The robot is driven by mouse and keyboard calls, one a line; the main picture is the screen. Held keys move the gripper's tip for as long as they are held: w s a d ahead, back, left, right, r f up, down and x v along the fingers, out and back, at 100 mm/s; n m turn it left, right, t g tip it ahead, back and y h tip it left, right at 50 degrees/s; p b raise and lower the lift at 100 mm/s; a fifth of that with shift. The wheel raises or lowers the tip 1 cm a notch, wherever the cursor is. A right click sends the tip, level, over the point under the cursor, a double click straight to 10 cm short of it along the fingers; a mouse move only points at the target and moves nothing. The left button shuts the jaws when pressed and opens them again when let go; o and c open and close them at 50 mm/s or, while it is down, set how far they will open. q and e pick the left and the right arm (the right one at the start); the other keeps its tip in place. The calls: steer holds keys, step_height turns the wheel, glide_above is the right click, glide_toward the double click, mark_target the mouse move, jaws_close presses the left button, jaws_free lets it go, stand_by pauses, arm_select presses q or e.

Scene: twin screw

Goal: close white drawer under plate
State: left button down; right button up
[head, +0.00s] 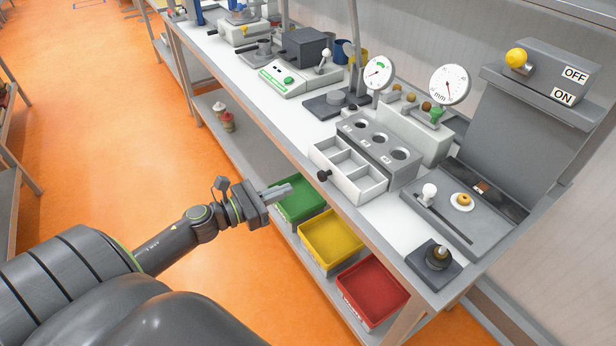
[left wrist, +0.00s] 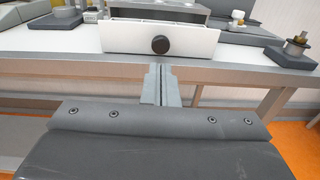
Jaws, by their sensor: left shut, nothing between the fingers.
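The white drawer (head: 349,172) is pulled out from under a grey plate (head: 381,142) with several round holes. It is split into compartments that look empty, and it has a dark round knob (head: 323,175) on its front. In the left wrist view the drawer front (left wrist: 190,40) and its knob (left wrist: 160,45) face me, ahead of the fingers. My left gripper (head: 288,188) is shut and empty, left of the drawer front and apart from it, just off the table's front edge. My right gripper does not show.
Green (head: 299,199), yellow (head: 331,238) and red (head: 373,289) bins sit on the lower shelf below the table edge. Dial gauges (head: 449,85) stand behind the plate. A dark block with a peg (head: 437,257) is at the right table corner. The orange floor at left is open.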

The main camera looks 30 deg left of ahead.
mark_target(325, 173)
arm_select(q)
steer(key=p+x, duration=0.3)
steer(key=x, duration=0.3)
steer(key=shift+w+d+r, duration=0.1)
steer(key=shift+w, duration=0.15)
steer(key=shift+w+d+p, duration=0.2)
steer(key=shift+w+p, duration=0.1)
steer(key=shift+w, duration=0.05)
steer(key=b+x, duration=0.1)
steer(key=x, duration=0.6)
steer(key=shift+w+a, duration=0.1)
steer(key=shift+a, duration=0.05)
steer(key=shift+a, duration=0.15)
